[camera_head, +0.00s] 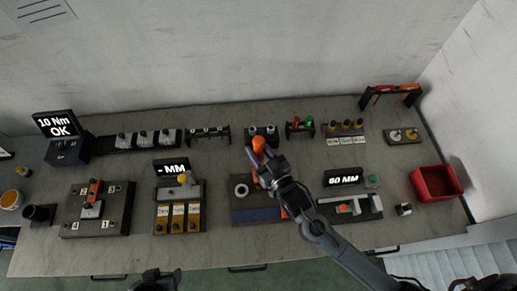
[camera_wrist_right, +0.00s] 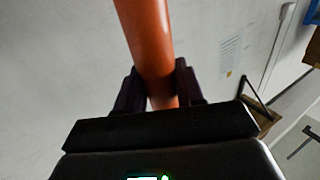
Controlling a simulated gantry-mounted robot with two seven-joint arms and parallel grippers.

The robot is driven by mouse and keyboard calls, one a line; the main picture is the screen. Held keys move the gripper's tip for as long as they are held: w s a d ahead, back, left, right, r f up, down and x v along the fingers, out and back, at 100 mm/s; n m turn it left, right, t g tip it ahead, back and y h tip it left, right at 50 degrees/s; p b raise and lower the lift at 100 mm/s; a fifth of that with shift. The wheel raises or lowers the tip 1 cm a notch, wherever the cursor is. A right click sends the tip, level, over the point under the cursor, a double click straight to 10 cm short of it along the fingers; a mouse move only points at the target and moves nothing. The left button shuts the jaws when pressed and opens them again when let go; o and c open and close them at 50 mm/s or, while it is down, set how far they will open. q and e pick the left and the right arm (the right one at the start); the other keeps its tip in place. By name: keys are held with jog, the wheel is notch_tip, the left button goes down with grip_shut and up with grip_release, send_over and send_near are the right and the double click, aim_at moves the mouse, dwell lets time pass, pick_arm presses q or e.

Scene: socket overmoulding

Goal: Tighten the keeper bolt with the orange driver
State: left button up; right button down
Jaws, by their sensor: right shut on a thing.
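My right gripper (camera_head: 262,165) is shut on the orange driver (camera_head: 258,145), above the middle of the bench. In the right wrist view the orange driver (camera_wrist_right: 150,45) stands up between the two dark fingers (camera_wrist_right: 160,92). The driver's lower end is hidden. Below and around the gripper is a dark fixture plate with a blue front strip (camera_head: 256,214) and a pale ring (camera_head: 241,190); my arm covers its right part. I cannot make out the keeper bolt. A dark part at the bottom edge, left of centre, seems to be my left gripper (camera_head: 158,279); its fingers are unclear.
A display reading "10 Nm OK" (camera_head: 57,124) stands at the back left. A fixture with yellow blocks (camera_head: 179,222) is left of the gripper. A "60 MM" display (camera_head: 342,177) and a red bin (camera_head: 436,182) are to the right. Small racks line the back.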

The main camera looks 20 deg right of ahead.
dwell(0.4)
jog(key=shift+p, duration=0.3)
dwell(0.4)
jog(key=shift+p, duration=0.3)
dwell(0.3)
dwell(0.8)
jog(key=shift+f+b, duration=0.35)
jog(key=shift+f, duration=0.15)
jog(key=shift+f, duration=0.4)
dwell(0.5)
jog(key=shift+f+b, duration=0.35)
jog(key=shift+f, duration=0.1)
dwell(0.3)
jog(key=shift+f, duration=0.15)
dwell(0.9)
